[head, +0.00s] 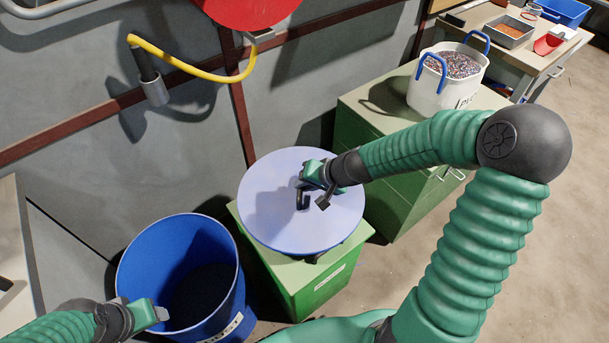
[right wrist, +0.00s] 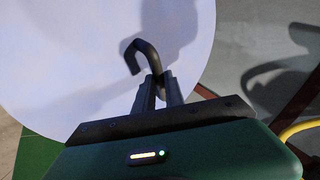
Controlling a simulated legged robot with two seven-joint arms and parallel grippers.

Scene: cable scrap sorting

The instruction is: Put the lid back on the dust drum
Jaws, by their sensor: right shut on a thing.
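The lid (head: 270,215) is a round, pale blue-white disc with a dark hooked handle (right wrist: 147,58). It lies flat over a low green cabinet (head: 310,283) and overhangs its top; I cannot tell whether it touches it. My right gripper (head: 312,190) is shut on the lid's handle, and the jaws (right wrist: 158,88) also show around its base in the right wrist view. The blue dust drum (head: 237,300) stands open left of the cabinet, dark inside. My left gripper (head: 160,314) is at the drum's front left rim; its jaws are not clear.
A second green cabinet (head: 405,195) behind carries a white tub (head: 450,98) of granules with blue handles. A yellow hose (head: 195,70) hangs on the grey wall behind the drum. A bench (head: 540,55) with trays is at the far right. A grey table edge (head: 22,260) is left.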

